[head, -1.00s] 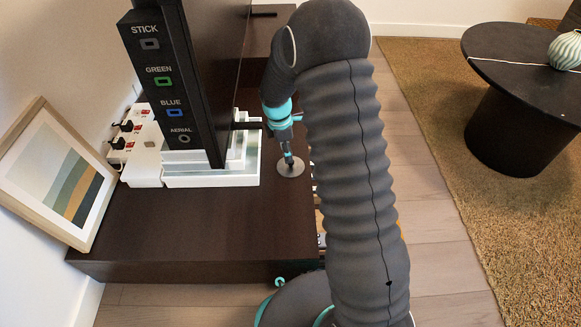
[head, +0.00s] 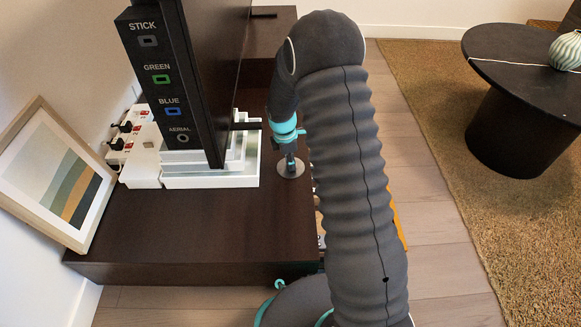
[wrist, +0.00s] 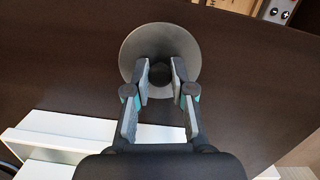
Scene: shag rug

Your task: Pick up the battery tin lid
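The battery tin lid (wrist: 160,35) is a round grey disc with a dark knob (wrist: 161,76) at its middle. It lies flat on the dark brown cabinet top, near its right edge; it also shows in the head view (head: 297,171). My gripper (wrist: 161,66) is over the lid, its two fingers apart on either side of the knob. I cannot tell whether the fingers touch the knob. In the head view my gripper (head: 290,163) hides part of the lid.
A black screen (head: 215,80) stands close left of my gripper, above stacked white trays (head: 210,181). A white power strip (head: 140,145) and a leaning framed picture (head: 60,175) are farther left. The cabinet's front top (head: 200,225) is clear.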

